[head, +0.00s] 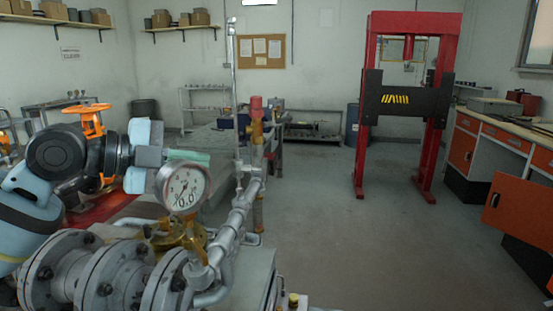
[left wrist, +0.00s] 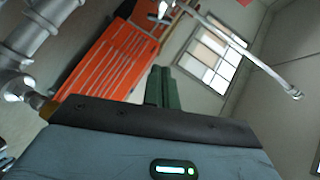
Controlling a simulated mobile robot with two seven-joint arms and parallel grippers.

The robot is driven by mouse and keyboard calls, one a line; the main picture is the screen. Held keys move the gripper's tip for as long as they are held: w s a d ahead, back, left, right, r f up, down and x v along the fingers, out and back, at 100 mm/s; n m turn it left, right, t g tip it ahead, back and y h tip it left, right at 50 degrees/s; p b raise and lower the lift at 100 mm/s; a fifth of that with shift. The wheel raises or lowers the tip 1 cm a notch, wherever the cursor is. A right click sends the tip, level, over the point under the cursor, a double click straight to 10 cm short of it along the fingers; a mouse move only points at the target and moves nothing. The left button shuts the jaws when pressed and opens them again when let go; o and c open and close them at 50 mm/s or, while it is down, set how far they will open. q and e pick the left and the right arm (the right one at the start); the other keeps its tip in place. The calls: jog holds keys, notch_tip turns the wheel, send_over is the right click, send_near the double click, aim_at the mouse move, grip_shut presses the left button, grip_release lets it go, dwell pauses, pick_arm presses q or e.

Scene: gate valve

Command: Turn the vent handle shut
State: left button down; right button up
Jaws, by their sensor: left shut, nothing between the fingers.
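My left gripper (head: 207,157) reaches in from the left, behind the top of the pressure gauge, with its greenish fingers pointing right. The fingers are shut and empty; they also show in the left wrist view (left wrist: 159,86). A thin upright metal pipe (head: 234,85) stands to the right of the fingertips, apart from them. It joins silver pipework (head: 240,212) below. A brass valve with a red top (head: 256,104) stands just right of that pipe. I cannot make out for sure which part is the vent handle. My right gripper is not in view.
The round gauge (head: 183,188) is close to the gripper. An orange handwheel (head: 91,121) is at the left, beside my arm. Grey flanges (head: 105,281) fill the lower left. A red press frame (head: 376,105) and orange-drawer bench (head: 481,129) stand beyond open floor.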

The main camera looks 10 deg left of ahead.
aim_at(259, 170)
pick_arm(q)
jog(key=shift+w+d, duration=0.3)
jog(key=shift+w, duration=0.05)
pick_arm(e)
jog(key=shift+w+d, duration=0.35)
pick_arm(q)
jog(key=w+a+p+x, duration=0.1)
jog(key=w+a+x, duration=0.1)
jog(key=x, duration=1)
jog(key=shift+w+d+f, duration=0.2)
jog(key=shift+d+f, duration=0.1)
jog(key=shift+f, duration=0.1)
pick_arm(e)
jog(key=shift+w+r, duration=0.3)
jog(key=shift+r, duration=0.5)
